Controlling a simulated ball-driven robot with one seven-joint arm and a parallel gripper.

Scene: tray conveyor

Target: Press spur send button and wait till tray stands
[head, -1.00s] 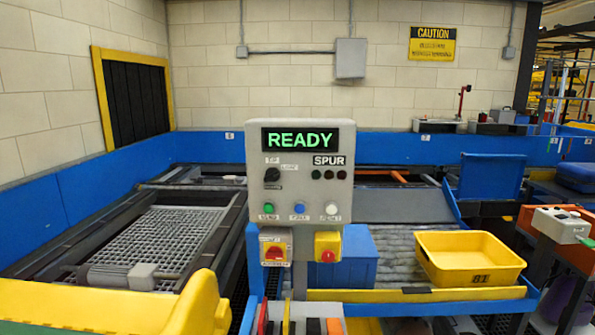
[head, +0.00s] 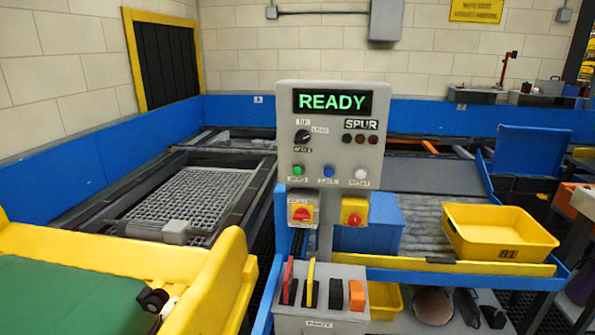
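The spur control panel (head: 332,137) stands upright at the centre of the head view. Its display (head: 334,102) reads READY in green. A row of buttons sits low on it: the green button (head: 298,170) at left, whose label appears to read SEND, a blue button (head: 328,171) in the middle and a white button (head: 361,173) at right. A black selector knob (head: 303,136) and several dark lamps are above them. A yellow tray (head: 499,235) stands on the rollers at the right. My gripper is not in view.
Two yellow boxes with red controls (head: 354,211) hang below the panel. A grey lever box (head: 322,300) with red, yellow, black and orange handles stands in front. A blue bin (head: 370,228) is behind the panel. A mesh bed (head: 187,190) lies left, and a yellow-rimmed green surface (head: 70,300) at front left.

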